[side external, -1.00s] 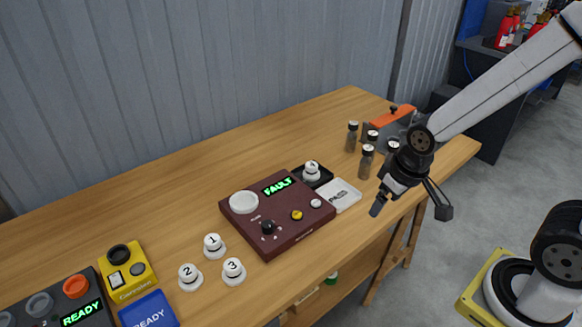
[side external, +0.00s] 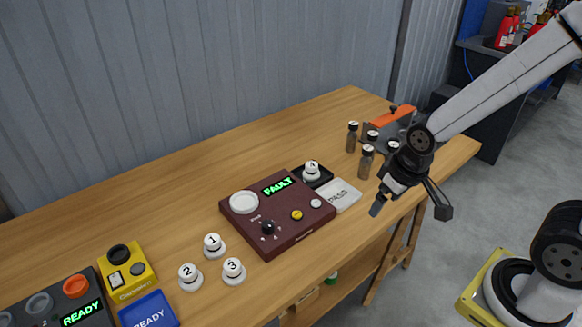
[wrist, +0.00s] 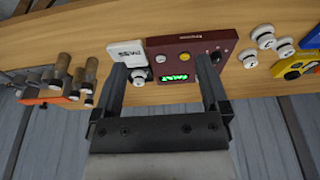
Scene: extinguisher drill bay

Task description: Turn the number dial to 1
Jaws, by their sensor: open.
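The dark red console (side external: 288,236) lies on the wooden bench, with a green display (side external: 277,186) reading FAULT. The number dial (side external: 268,227) is a black knob on its front left part, with small markings around it too fine to read. In the wrist view the dial (wrist: 215,57) shows near the console's right edge, beyond the right finger. My gripper (side external: 408,211) is open and empty. It hangs in the air to the right of the console, near the bench's front edge. Its two fingers (wrist: 162,80) also show in the wrist view.
The console also carries a white round pad (side external: 243,202), a yellow knob (side external: 297,215) and a small grey button (side external: 316,203). White numbered weights (side external: 213,246) stand to its left. A white PASS card (side external: 342,196) and brown bottles (side external: 366,161) are to its right.

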